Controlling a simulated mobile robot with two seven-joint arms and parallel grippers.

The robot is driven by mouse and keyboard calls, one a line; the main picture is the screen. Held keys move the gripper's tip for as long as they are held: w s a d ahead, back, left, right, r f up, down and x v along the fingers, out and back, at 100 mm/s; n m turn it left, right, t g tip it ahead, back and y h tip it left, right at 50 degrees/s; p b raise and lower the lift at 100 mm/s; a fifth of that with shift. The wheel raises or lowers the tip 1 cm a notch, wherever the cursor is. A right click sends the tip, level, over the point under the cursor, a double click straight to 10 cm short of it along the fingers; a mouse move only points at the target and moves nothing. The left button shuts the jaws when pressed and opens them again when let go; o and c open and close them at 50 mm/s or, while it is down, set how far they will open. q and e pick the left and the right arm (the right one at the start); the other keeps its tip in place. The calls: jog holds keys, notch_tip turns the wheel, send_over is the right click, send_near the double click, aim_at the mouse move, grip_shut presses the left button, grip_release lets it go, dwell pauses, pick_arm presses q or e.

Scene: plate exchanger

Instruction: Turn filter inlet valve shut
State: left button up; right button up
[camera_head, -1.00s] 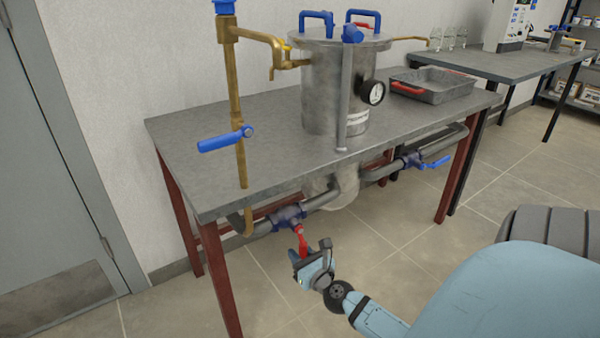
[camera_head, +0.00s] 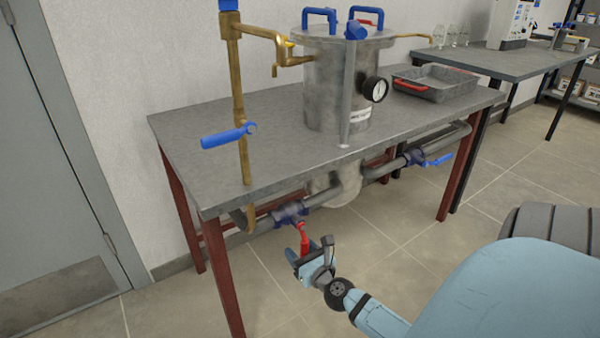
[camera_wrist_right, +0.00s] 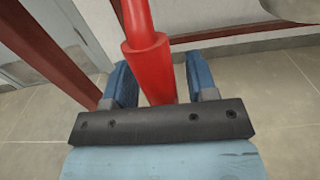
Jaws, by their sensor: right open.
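A valve with a blue body (camera_head: 290,212) sits on the grey pipe under the left part of the table. Its red lever handle (camera_head: 302,238) hangs down from the body. My right gripper (camera_head: 314,250) is at the lower part of this handle. In the right wrist view, the red handle (camera_wrist_right: 147,55) passes between the two blue fingers (camera_wrist_right: 163,85) of the open gripper. Gaps show on both sides of the handle there. The handle's lower end is hidden by the gripper. My left gripper is out of view.
A steel filter vessel (camera_head: 335,85) with a gauge stands on the grey table (camera_head: 190,130). A brass pipe with a blue lever (camera_head: 228,136) rises at left. Another blue-levered valve (camera_head: 415,157) is under the table at right. A red table leg (camera_head: 222,275) stands left of the gripper.

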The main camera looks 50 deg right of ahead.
jog(key=v, duration=1.3)
jog(key=shift+s+a+p, duration=0.2)
jog(key=shift+s+p, duration=0.15)
